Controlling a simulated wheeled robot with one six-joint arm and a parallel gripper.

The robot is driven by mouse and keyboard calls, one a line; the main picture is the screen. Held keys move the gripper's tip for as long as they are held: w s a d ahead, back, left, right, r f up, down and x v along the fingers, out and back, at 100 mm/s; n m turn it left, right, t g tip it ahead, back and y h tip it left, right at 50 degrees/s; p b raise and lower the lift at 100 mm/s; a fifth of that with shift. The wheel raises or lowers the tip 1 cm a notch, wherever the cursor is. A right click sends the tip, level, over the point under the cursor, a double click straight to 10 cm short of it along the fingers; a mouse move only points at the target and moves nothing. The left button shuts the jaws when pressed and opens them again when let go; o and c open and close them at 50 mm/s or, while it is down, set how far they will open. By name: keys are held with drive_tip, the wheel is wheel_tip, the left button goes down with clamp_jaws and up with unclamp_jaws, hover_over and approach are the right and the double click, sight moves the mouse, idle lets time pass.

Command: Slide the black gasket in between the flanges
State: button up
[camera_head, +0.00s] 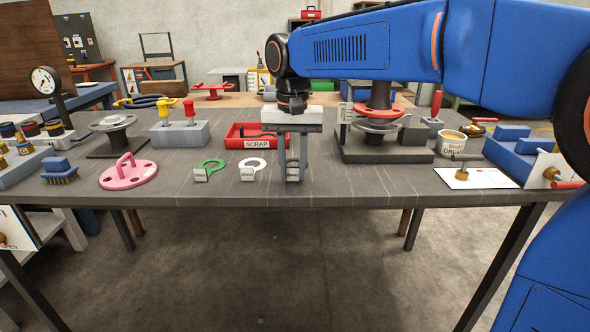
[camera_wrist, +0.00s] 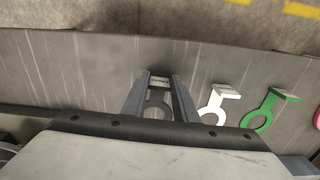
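My gripper (camera_head: 293,172) points down at the front part of the table, its two fingers apart. In the wrist view my gripper (camera_wrist: 160,82) has the labelled tab and part of the ring of a dark gasket (camera_wrist: 159,80) between its fingers. I cannot tell whether the fingers press on the tab or only stand beside it. In the head view the fingers largely hide this gasket. The flanged spool (camera_head: 377,126) stands at the right on a dark base (camera_head: 385,153), with round flanges and a red upper part. My arm partly covers its top.
A white gasket (camera_head: 254,164) and a green gasket (camera_head: 210,168) lie left of my gripper. A red scrap tray (camera_head: 237,137) is behind them. A pink handled disc (camera_head: 128,172) is further left. A grease tub (camera_head: 452,143) and a white card (camera_head: 480,178) are right of the spool.

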drive_tip(key=shift+r, duration=2.5)
